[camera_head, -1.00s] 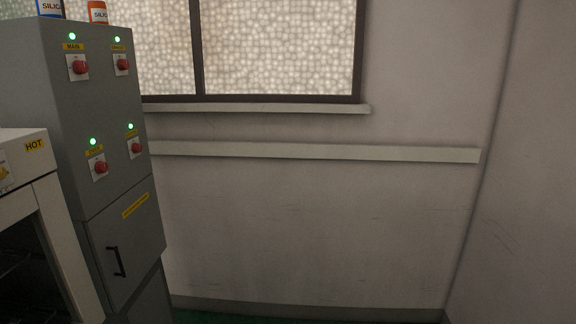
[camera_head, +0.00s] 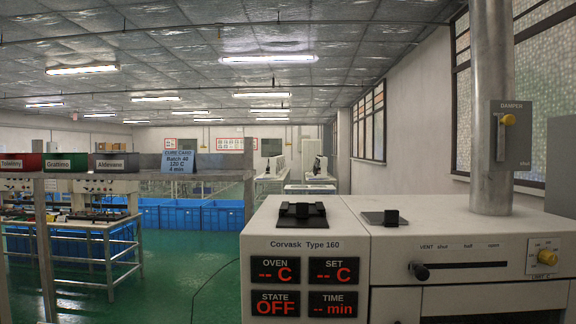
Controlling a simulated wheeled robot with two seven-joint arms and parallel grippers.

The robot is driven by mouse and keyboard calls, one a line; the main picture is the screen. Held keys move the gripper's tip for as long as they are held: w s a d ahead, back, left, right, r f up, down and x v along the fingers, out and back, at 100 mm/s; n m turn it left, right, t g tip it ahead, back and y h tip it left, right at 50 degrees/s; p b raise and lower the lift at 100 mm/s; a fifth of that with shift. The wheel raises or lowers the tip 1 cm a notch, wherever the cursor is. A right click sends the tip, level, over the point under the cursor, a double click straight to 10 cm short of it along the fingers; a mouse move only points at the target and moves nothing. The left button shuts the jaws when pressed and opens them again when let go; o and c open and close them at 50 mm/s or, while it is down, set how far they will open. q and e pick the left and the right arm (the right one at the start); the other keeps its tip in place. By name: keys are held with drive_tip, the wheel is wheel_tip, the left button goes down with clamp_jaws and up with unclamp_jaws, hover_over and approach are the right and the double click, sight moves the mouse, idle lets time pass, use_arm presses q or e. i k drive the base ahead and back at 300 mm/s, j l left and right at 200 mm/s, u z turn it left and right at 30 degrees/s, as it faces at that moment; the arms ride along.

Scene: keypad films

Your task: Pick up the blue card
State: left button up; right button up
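A blue card (camera_head: 178,163) headed "CURE CARD" stands upright in the head view, left of centre. It reads "Batch 40, 120 C, 4 min". It appears beyond the oven's left side, at about the height of a grey ledge; what holds it up I cannot tell. Neither of my grippers shows in the head view.
A white oven (camera_head: 305,232) marked "Corvask Type 160" fills the right foreground, with a metal duct (camera_head: 491,120) rising from it. Labelled bins (camera_head: 66,162) stand on a rack at the left. Blue crates (camera_head: 222,216) line the back. Green floor (camera_head: 195,270) is clear between.

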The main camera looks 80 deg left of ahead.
sight(174, 161)
drive_tip(key=u, duration=3.35)
drive_tip(key=i+j, duration=0.25)
drive_tip(key=j+z, duration=0.05)
drive_tip(key=j, duration=0.05)
